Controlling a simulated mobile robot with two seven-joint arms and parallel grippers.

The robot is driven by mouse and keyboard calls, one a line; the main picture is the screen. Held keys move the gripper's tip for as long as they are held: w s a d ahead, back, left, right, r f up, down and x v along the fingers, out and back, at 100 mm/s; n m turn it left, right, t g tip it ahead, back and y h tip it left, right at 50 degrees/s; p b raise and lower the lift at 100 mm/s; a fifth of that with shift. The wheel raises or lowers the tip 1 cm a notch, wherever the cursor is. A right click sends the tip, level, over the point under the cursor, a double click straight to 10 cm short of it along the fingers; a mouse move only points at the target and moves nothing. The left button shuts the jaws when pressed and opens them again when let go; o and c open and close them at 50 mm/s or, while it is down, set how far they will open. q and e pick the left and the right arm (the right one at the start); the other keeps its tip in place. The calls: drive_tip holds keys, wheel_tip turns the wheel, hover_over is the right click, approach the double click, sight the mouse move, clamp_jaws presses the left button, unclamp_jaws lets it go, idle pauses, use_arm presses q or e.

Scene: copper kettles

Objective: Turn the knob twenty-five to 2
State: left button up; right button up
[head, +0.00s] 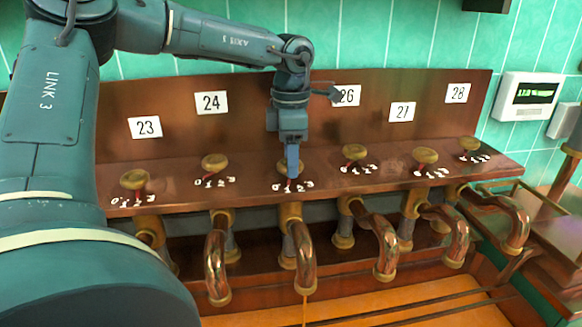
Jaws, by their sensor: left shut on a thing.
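Knob twenty-five (283,168) is a round brass knob on the dark wooden ledge, third from the left, with the white marks 0 to 3 in front of it. My left gripper (292,164) reaches down from above and is shut on this knob. The gripper covers part of the knob, and I cannot tell which mark its pointer faces. The number plate of this knob is hidden behind my left arm. A copper spout (304,262) hangs below the knob, with a thin line under its mouth that looks like a trickle. My right gripper is out of view.
Similar knobs stand on both sides, the nearest being knob 24 (214,162) and knob 26 (354,152). The wooden back panel (440,110) rises close behind them. Several copper spouts hang below. A display box (526,100) is on the tiled wall at right.

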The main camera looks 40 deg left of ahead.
use_arm(q)
drive_tip(key=n+b, duration=0.2)
drive_tip(key=n, duration=0.3)
drive_tip(key=shift+n+b, duration=0.3)
drive_tip(key=shift+n, duration=0.1)
idle(0.4)
drive_tip(key=o, duration=1)
drive_tip(key=shift+r, duration=3.8)
